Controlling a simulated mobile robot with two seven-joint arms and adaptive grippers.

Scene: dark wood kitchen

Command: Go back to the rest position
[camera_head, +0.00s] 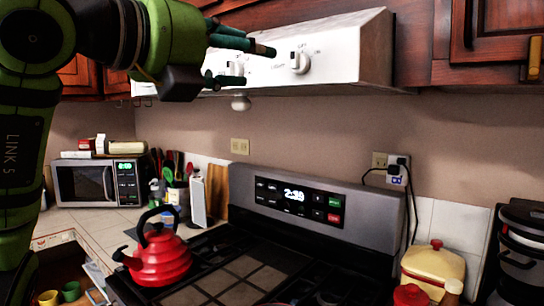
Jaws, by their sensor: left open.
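My left gripper (262,66) is raised at the top of the view, in front of the white range hood (335,50). Its dark fingers point right and are spread apart with nothing between them. One fingertip shows close to the left hood knob in the picture; I cannot tell whether they touch. The green left arm comes in from the left edge. My right gripper is not in view.
A red kettle (160,262) stands on the black stove (235,275) below. A microwave (98,183) and utensils (176,170) stand at the back left. A yellow pot (433,268) is at the right. Dark wood cabinets (415,30) hang above.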

